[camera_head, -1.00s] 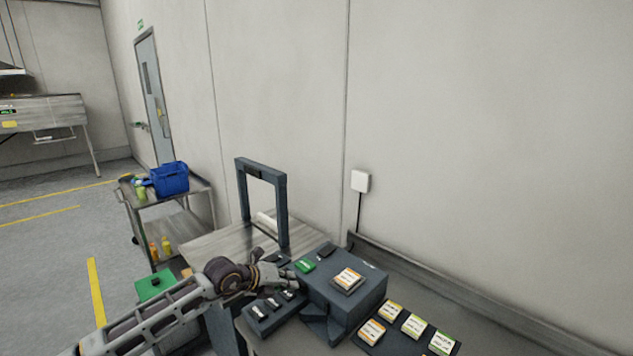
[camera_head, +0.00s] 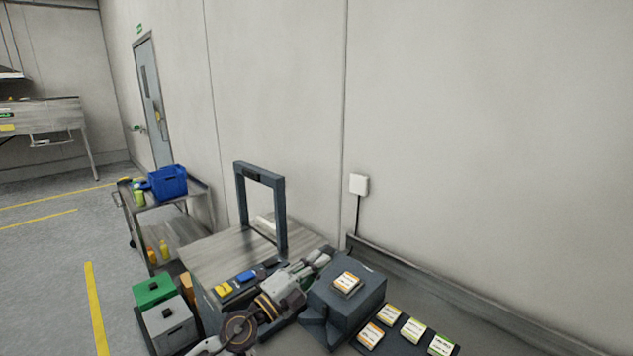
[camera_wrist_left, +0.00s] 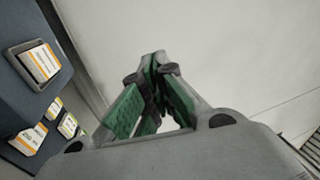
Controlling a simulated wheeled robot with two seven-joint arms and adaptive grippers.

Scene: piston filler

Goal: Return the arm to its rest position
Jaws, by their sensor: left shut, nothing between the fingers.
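My left arm comes in from the bottom of the head view. Its gripper (camera_head: 318,258) is at the left side of the dark box-shaped machine (camera_head: 345,300), over the back of the bench. I cannot tell from this view whether it touches the machine. In the left wrist view the green-padded fingers (camera_wrist_left: 152,98) are closed together at the tips, with nothing between them, against the pale wall. The machine (camera_wrist_left: 22,95) shows at the left of that view. My right gripper is not in view.
A labelled block (camera_head: 347,281) sits on the machine; several labelled cards (camera_head: 413,329) lie to its right. A dark upright frame (camera_head: 281,215) stands on the metal table. Green (camera_head: 152,288) and grey (camera_head: 170,325) boxes are at the left. A cart holds a blue bin (camera_head: 168,182).

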